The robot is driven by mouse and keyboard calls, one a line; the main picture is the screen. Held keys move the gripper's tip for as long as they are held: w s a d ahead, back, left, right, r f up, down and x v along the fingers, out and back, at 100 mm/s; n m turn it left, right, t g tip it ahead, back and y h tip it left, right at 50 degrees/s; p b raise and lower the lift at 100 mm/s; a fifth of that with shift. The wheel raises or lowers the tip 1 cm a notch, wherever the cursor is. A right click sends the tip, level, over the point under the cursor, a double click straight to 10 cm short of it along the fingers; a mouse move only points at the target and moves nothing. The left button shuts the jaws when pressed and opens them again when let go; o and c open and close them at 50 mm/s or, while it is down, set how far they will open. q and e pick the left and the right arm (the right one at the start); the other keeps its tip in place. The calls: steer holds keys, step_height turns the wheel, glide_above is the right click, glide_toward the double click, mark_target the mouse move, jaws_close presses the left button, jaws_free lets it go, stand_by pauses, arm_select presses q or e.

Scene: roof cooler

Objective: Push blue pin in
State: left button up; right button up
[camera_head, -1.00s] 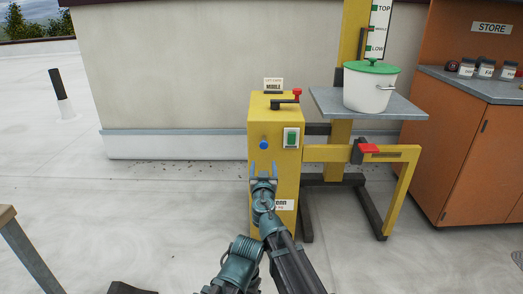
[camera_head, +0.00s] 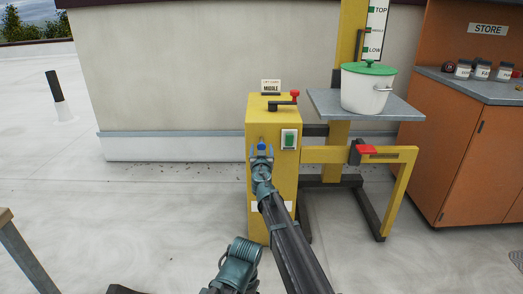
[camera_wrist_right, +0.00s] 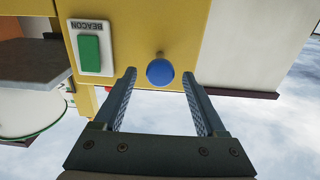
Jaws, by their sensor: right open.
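The blue pin (camera_head: 262,146) is on the front face of the yellow lift cabinet (camera_head: 257,185), left of the green button. In the right wrist view the round blue head of the pin (camera_wrist_right: 160,72) sits just past and between my fingertips, with a short metal stem behind it. My right gripper (camera_head: 262,153) is open in front of the pin, one finger on each side, and holds nothing. It also fills the lower part of the wrist view (camera_wrist_right: 159,76). I cannot tell whether anything touches the pin. My left gripper is not in view.
A green button (camera_head: 289,139) on a white plate marked BEACON is close beside the pin. A red-knobbed lever (camera_head: 294,97) is on top of the cabinet. To the right, a grey platform (camera_head: 400,113) carries a white pot with a green lid (camera_head: 366,90).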

jaws_close()
stand_by(0.3)
stand_by(1.1)
